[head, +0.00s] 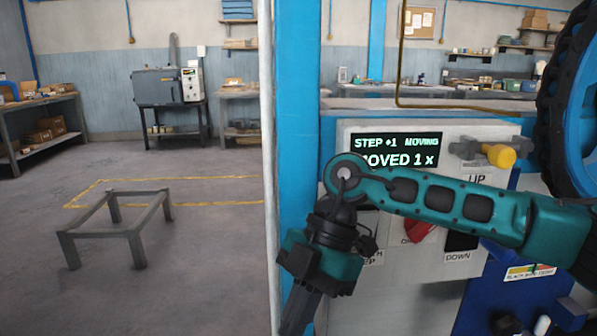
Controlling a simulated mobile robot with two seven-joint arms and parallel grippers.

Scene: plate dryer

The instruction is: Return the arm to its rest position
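My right arm comes in from the right edge, teal and black, and bends in front of the control panel (352,136). Its end, with my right gripper (299,312), points down and slightly left beside the blue post. The dark fingers run to the bottom edge, and I cannot tell whether they are open or shut. The panel's display (397,151) reads "STEP +1 MOVING" and "MOVED 1 x". A red switch (419,231) and the UP and DOWN buttons are partly covered by the arm. My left gripper is not in view.
A blue post (297,130) and pale pole (267,110) stand left of the panel. A yellow knob (499,156) sticks out at right, near a blue wheel (585,120) with a black toothed rim. A low metal frame (108,233) stands on open floor at left.

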